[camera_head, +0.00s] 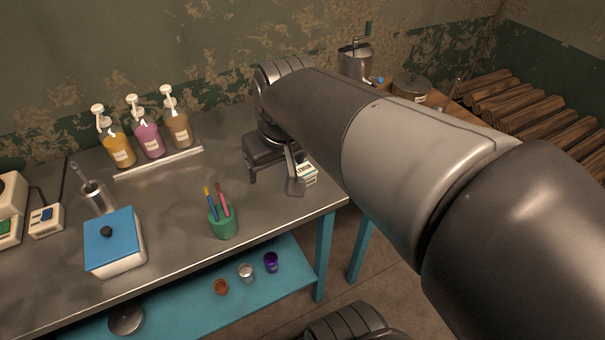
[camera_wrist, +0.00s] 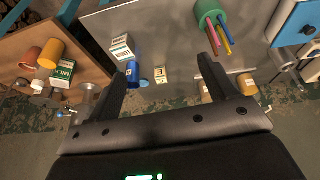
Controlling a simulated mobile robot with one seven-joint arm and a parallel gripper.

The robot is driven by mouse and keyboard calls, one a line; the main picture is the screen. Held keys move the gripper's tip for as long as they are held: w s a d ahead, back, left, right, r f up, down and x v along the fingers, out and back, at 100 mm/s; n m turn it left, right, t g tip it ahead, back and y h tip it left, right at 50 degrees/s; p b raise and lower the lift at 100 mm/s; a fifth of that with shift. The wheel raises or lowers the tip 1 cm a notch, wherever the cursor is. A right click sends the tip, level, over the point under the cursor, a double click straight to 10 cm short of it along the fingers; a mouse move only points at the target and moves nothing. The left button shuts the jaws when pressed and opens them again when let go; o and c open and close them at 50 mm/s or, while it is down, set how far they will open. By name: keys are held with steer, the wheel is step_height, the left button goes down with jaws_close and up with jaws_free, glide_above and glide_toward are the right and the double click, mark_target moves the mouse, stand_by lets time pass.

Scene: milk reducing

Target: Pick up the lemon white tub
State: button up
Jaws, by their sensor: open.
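My gripper (camera_head: 272,180) is over the right end of the metal table, fingers pointing down. In the wrist view its two fingers (camera_wrist: 162,64) are wide apart with nothing held. A small pale tub or box (camera_wrist: 160,75) with a dark label shows between the fingers, apart from both. I cannot tell for certain whether it is the lemon white tub. A white carton with a green label (camera_wrist: 122,47) and a blue cylinder (camera_wrist: 132,74) are beside the left finger. In the head view a white labelled carton (camera_head: 306,172) shows just right of my gripper, partly hidden by it.
A green pencil cup (camera_head: 223,224) and a blue-lidded box (camera_head: 114,243) stand on the table. Several pump bottles (camera_head: 149,140) line the back. Small pots (camera_head: 246,273) are on the blue lower shelf (camera_head: 190,308). A wooden table (camera_wrist: 35,45) holds mugs and a carton.

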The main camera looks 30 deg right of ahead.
steer(key=w+d+f+g, duration=0.2)
steer(key=w+d+f, duration=0.3)
steer(key=w, duration=0.5)
steer(key=g, duration=0.2)
glide_toward(304, 169)
steer(key=w, duration=0.1)
steer(key=shift+w+f+n, duration=0.25)
steer(key=shift+n, duration=0.15)
step_height(304, 169, down, 5)
steer(key=shift+r, duration=0.2)
steer(key=f, duration=0.2)
steer(key=s+f, duration=0.1)
steer(key=f, duration=0.1)
steer(key=shift+s+d+f, duration=0.15)
steer(key=shift+f, duration=0.65)
steer(key=shift+c, duration=0.6)
steer(key=c, duration=1)
steer(key=shift+r, duration=0.1)
